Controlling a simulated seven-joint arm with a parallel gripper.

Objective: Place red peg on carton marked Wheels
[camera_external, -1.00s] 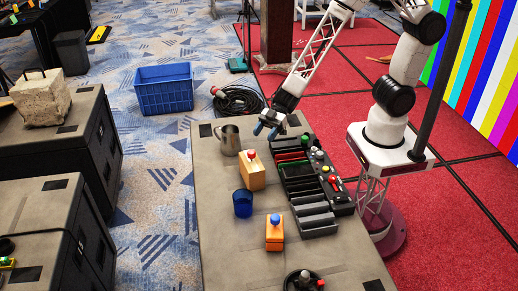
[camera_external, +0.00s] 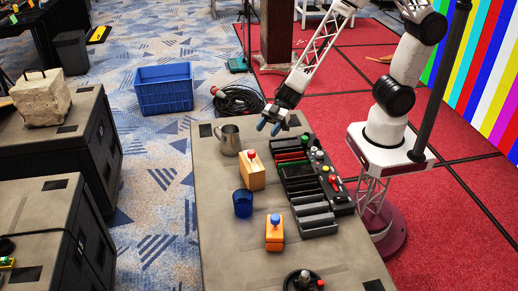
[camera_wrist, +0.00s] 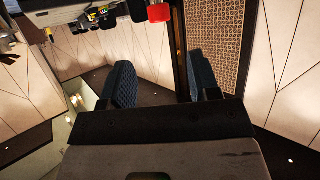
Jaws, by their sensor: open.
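My gripper (camera_external: 269,127) is open and empty above the far end of the table, near the metal mug. Its two blue fingers (camera_wrist: 163,85) stand apart with nothing between them in the wrist view. A red peg (camera_external: 251,154) sits on top of a pale orange carton (camera_external: 253,174), in front of and below the gripper. A second, brighter orange carton (camera_external: 274,236) bears a blue peg (camera_external: 275,219) nearer the front. No marking on either carton is readable. Small red pieces also show on the black rack (camera_external: 333,180).
The metal mug (camera_external: 228,140) stands at the table's far left, and a blue cup (camera_external: 243,203) stands between the cartons. A black round dish (camera_external: 303,281) is at the front. The left side of the table (camera_external: 218,240) is clear.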

